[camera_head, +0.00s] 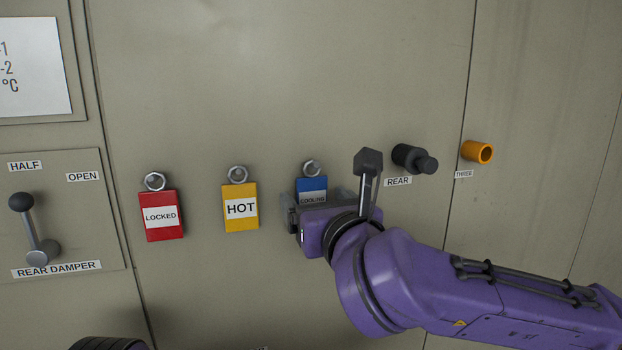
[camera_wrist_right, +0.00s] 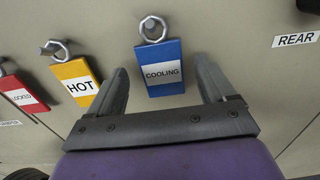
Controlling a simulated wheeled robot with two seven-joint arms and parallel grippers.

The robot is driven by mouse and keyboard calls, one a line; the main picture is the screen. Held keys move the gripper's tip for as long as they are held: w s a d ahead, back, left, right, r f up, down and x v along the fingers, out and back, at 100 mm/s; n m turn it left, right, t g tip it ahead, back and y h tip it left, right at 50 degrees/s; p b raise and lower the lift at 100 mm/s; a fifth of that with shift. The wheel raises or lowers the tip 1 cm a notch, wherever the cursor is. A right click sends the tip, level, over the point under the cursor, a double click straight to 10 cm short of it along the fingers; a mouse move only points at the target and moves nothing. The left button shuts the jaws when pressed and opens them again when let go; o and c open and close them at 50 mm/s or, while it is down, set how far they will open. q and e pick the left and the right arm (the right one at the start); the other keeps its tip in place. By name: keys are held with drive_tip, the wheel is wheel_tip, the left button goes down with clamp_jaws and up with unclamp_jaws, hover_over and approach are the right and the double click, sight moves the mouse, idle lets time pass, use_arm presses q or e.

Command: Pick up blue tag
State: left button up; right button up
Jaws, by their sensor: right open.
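The blue tag (camera_head: 311,187), with a white label reading COOLING, hangs by a metal ring from a hook on the panel. It also shows in the right wrist view (camera_wrist_right: 161,68). My right gripper (camera_head: 316,196) is in front of the tag and hides its lower part in the head view. In the right wrist view the two fingers (camera_wrist_right: 164,80) are apart, one on each side of the tag's lower part, with a visible gap on both sides. The gripper is open and empty. My left gripper is not clearly in view.
A yellow HOT tag (camera_head: 240,207) and a red LOCKED tag (camera_head: 161,215) hang to the left. A black REAR knob (camera_head: 414,158) and an orange fitting (camera_head: 477,152) stick out to the right. A damper lever (camera_head: 33,230) is at far left.

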drive_tip(key=shift+x, duration=0.8)
drive_tip(key=shift+s+r, duration=0.1)
drive_tip(key=c, duration=1.1)
drive_tip(key=shift+r, duration=0.15)
